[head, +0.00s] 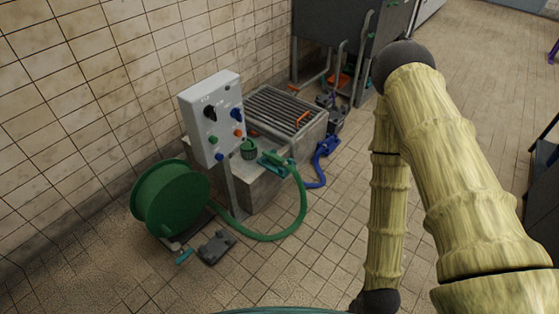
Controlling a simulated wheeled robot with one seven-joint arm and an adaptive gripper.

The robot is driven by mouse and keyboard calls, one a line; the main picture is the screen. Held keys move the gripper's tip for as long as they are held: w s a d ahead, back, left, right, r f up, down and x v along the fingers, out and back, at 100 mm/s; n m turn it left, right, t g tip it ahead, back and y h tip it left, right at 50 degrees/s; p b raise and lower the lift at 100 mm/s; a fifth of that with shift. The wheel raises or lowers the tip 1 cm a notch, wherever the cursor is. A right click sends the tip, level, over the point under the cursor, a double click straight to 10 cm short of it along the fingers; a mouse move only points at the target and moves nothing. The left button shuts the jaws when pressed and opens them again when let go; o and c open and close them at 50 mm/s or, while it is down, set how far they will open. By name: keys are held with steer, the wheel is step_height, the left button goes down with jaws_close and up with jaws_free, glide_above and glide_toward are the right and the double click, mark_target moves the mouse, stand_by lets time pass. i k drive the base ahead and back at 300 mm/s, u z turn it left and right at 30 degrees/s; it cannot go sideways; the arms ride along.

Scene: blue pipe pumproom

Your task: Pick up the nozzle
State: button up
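A green nozzle (275,161) lies at the front edge of a concrete basin, at the end of a green hose. A blue fitting (328,146), which also looks like a nozzle, sits at the basin's right side on a short blue hose (319,178). I cannot tell from the picture which one the task means. My arm (386,210) comes in from the lower right, bends at a dark elbow and runs down to a dark joint at the bottom edge. My gripper is out of the frame, and nothing is seen touching either nozzle.
The grated concrete basin (262,187) stands by the tiled wall. A white control box (212,120) on a post stands before it. A green reel (170,198) feeds the hose (304,205), which loops over the floor. A grey pedal (216,247) lies in front. Floor at right is open.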

mark_target(277, 160)
steer(key=z, duration=0.25)
steer(key=k, duration=0.35)
steer(key=z, duration=0.85)
steer(key=i, duration=1.4)
steer(key=u, duration=1.4)
steer(key=i, duration=0.75)
steer(key=u, duration=0.75)
